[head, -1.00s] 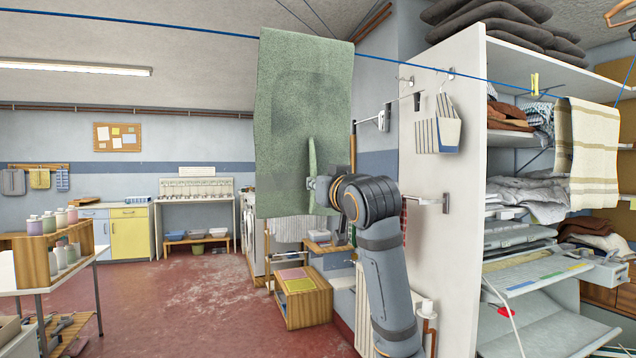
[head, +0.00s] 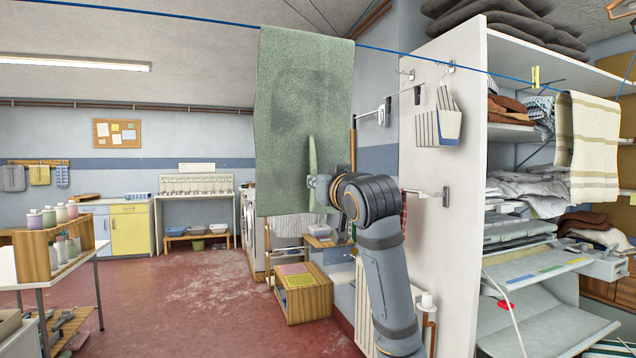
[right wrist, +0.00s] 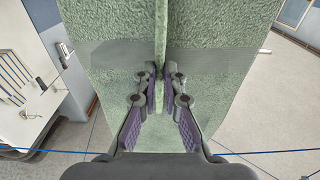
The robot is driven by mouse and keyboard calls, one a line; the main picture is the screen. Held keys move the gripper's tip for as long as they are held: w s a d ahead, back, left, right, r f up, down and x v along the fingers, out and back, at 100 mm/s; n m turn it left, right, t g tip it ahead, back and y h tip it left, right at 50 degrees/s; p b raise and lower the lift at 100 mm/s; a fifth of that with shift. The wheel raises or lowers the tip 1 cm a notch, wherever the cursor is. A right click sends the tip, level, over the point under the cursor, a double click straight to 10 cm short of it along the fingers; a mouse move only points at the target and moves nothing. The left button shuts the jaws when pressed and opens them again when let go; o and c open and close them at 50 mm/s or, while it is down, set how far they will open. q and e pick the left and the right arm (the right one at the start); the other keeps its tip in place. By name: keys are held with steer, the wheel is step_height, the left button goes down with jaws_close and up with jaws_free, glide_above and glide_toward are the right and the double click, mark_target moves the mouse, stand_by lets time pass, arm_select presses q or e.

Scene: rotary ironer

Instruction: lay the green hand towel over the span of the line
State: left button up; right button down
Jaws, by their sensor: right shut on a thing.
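The green hand towel (head: 290,105) hangs as a tall sheet left of centre in the head view. The blue line (head: 440,64) runs across the picture and meets the towel near its top edge; the towel hides the stretch there, so I cannot tell whether it rests on the line. My right gripper (head: 315,180) is shut on a fold of the towel, low on the near side. In the right wrist view, its fingers (right wrist: 160,88) pinch that upright fold, and the line (right wrist: 268,152) shows low on both sides. My left gripper is out of view.
A striped towel (head: 590,150) hangs over the line at the right, and a yellow peg (head: 535,78) sits on the line beside it. A white shelf panel (head: 458,200) stands close right of my arm. The red floor (head: 190,300) at the left centre is open.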

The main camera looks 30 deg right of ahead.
steer(key=c, duration=1.4)
jaws_free()
steer(key=v, duration=1.2)
